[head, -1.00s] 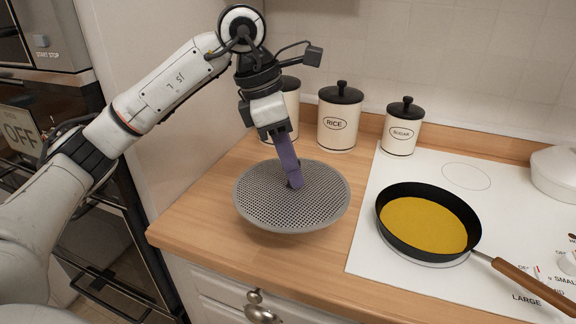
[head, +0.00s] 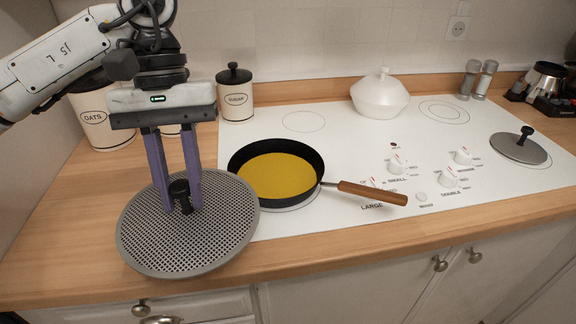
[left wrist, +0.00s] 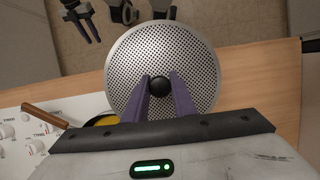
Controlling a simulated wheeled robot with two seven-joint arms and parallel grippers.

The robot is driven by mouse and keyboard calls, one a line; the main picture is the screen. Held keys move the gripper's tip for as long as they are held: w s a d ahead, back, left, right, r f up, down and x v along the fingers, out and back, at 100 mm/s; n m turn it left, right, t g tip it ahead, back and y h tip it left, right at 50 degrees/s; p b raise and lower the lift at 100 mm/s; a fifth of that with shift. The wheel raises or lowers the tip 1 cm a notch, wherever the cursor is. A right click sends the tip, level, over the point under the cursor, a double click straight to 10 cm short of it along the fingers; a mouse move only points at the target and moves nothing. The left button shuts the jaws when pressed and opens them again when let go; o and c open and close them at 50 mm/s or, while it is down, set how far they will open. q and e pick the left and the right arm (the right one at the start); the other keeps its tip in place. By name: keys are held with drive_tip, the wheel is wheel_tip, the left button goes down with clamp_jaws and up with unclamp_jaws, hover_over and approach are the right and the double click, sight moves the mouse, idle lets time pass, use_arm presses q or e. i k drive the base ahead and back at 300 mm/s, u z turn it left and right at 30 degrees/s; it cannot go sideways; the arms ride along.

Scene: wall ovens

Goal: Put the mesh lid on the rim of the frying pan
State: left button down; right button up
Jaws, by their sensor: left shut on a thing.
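The grey perforated mesh lid (head: 150,240) is in the head view at lower left, over the wooden counter, its near edge reaching past the counter front. My left gripper (head: 180,202) is shut on its black knob (head: 180,190). The lid looks slightly tilted. It also shows in the left wrist view (left wrist: 190,60), with the gripper's purple fingers (left wrist: 160,88) on either side of the knob. The black frying pan (head: 318,165) with yellow contents and a wooden handle stands on the white cooktop, right of the lid. My right gripper is not seen in the head view.
A sugar canister (head: 236,95) and an oats canister (head: 95,115) stand at the back left. A white lidded pot (head: 380,95), a grey lid with a black knob (head: 518,150) and shakers (head: 477,78) are farther right. Control knobs (head: 397,164) lie beyond the pan handle.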

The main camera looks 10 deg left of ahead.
sight(275, 167)
drive_tip(key=z, duration=2.55)
drive_tip(key=k, duration=0.75)
drive_tip(key=u, duration=1.55)
drive_tip(key=i, duration=0.5)
